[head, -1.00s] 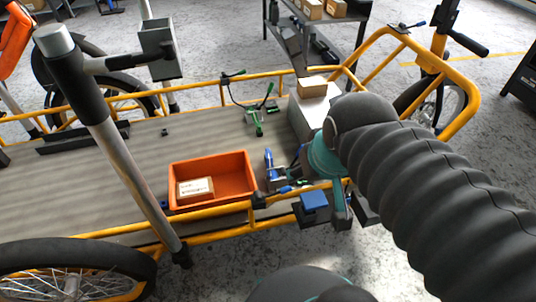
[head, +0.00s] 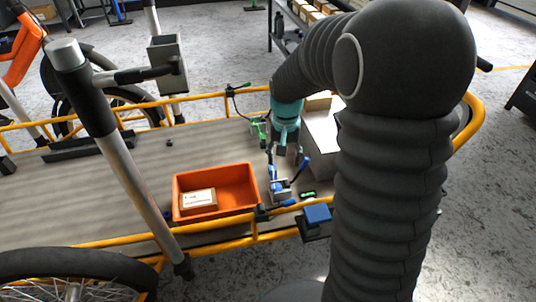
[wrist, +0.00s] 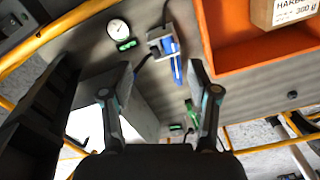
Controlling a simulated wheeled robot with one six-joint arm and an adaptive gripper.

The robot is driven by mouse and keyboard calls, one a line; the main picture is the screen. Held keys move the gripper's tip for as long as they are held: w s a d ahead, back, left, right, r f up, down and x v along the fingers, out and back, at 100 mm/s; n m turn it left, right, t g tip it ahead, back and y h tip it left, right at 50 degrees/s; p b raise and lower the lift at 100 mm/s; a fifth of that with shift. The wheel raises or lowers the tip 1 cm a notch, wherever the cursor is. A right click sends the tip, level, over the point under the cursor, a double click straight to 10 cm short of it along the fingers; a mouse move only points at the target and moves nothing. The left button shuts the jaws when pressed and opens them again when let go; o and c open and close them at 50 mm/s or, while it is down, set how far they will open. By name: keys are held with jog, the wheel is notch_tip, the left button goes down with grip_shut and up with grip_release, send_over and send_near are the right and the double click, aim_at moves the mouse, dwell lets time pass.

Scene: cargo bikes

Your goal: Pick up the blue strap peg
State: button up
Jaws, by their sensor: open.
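A slim blue piece on a grey base (head: 272,178), which looks like the blue strap peg, stands on the cargo deck just right of the orange bin. In the wrist view this blue piece (wrist: 177,68) shows upper middle, between and beyond my fingertips. My gripper (head: 283,147) points down over the deck behind it, close to the white box. In the wrist view my gripper (wrist: 162,76) has its two fingers wide apart with nothing between the pads. Whether a fingertip touches anything cannot be told.
The orange bin (head: 246,208) holds a small carton. The white box (head: 322,135) stands close right of my gripper. A green-handled piece (head: 258,131) is behind, and a blue pad (head: 317,214) sits at the yellow front rail (head: 215,240). The deck left of the bin is clear.

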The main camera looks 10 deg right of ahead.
jog(key=w+f+m, duration=0.7)
jog(key=w+f, duration=0.4)
jog(key=w, duration=0.2)
jog(key=r+m, duration=0.2)
jog(key=m, duration=0.5)
send_over(272, 167)
jog(key=w, duration=0.2)
jog(key=f, duration=0.8)
jog(key=shift+a, duration=0.2)
jog(key=shift+s+d+f, duration=0.15)
jog(key=shift+d+f, duration=0.05)
jog(key=shift+f, duration=1.15)
jog(key=shift+s+d+f, duration=0.1)
jog(key=shift+d+f, duration=0.05)
jog(key=shift+f, duration=1.15)
jog(key=shift+c, duration=0.2)
grip_shut()
